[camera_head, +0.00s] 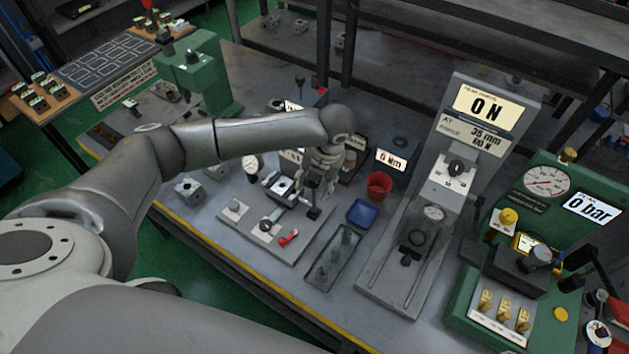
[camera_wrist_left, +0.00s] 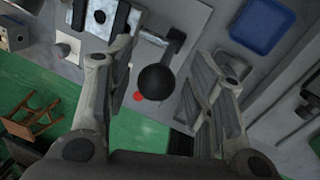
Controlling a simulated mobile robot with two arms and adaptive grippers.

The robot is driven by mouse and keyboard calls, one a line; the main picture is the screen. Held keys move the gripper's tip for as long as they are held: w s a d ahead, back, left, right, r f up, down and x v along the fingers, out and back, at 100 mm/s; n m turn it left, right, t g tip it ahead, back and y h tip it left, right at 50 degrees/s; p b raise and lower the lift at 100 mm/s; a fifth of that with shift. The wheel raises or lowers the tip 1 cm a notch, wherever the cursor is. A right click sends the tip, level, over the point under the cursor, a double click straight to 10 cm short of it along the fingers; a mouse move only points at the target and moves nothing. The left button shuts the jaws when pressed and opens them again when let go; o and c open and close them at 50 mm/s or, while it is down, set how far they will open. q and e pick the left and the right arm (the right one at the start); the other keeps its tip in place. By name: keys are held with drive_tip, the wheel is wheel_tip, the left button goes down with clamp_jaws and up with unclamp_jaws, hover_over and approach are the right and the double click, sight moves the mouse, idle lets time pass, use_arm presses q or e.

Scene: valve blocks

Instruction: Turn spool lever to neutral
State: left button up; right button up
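The spool lever shows in the left wrist view as a dark rod with a round black knob (camera_wrist_left: 158,80), rising toward the camera. My left gripper (camera_wrist_left: 160,100) is open, with one finger on each side of the knob and visible gaps between. In the head view my left gripper (camera_head: 316,188) reaches down over the back right of the grey valve plate (camera_head: 245,247), beside the silver valve block (camera_head: 283,187). My fingers partly hide the lever there. Whether the fingers touch the lever lower down is unclear. My right gripper is not in view.
A blue tray (camera_head: 362,213), a red cup (camera_head: 379,185) and a grey tray (camera_head: 333,262) stand to the right. The force tester (camera_head: 440,200) and green pressure bench (camera_head: 480,290) are farther right.

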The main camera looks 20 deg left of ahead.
use_arm(q)
drive_tip(key=shift+a, duration=0.1)
drive_tip(key=v, duration=1.2)
drive_tip(key=shift+s+f, duration=0.1)
